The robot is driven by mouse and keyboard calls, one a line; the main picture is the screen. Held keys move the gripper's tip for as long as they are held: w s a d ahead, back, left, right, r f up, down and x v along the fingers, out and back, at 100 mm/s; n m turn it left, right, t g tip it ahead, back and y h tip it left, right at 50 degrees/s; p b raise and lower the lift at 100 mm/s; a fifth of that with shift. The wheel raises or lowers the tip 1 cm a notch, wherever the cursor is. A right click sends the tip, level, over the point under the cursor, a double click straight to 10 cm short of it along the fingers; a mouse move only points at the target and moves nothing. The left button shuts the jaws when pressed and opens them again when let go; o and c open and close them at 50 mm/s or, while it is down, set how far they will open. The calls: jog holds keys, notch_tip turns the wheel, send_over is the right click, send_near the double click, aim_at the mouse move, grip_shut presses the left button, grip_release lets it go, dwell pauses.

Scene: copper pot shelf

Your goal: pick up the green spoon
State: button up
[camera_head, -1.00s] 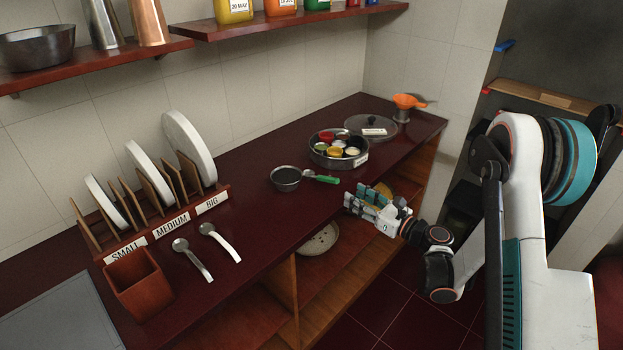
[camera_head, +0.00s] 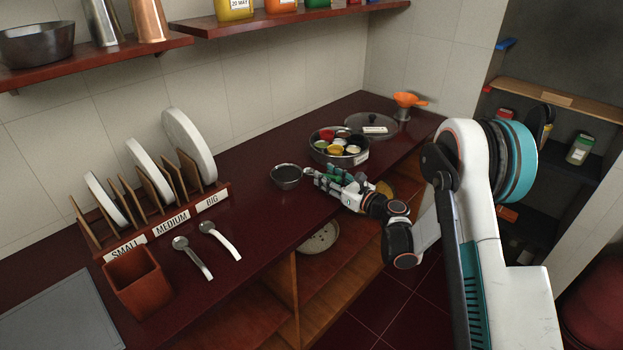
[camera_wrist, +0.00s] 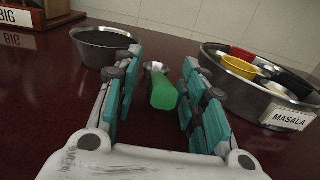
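The green spoon (camera_wrist: 162,92) lies on the dark red counter, its green handle toward me and its metal end pointing away. In the wrist view my gripper (camera_wrist: 155,85) is open, with its teal-padded fingers on either side of the green handle. No finger visibly touches the handle. In the head view my gripper (camera_head: 322,178) is low over the counter, between the small metal bowl and the spice tin. There the fingers hide most of the spoon, and I cannot tell its green from theirs.
The small metal bowl (camera_head: 286,173) stands just left of my gripper. The round spice tin (camera_head: 319,152), labelled masala, stands close on the right in the wrist view. A lid (camera_head: 368,121) and an orange funnel (camera_head: 405,100) are farther back. Two metal spoons (camera_head: 222,240) lie front left.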

aim_at(326, 175)
jog(key=shift+w+a, duration=0.25)
jog(key=shift+a, duration=0.05)
jog(key=shift+c, duration=0.3)
grip_shut()
jog(key=shift+r, duration=0.15)
notch_tip(326, 175, up, 20)
jog(key=p, duration=0.6)
jog(key=shift+p, duration=0.4)
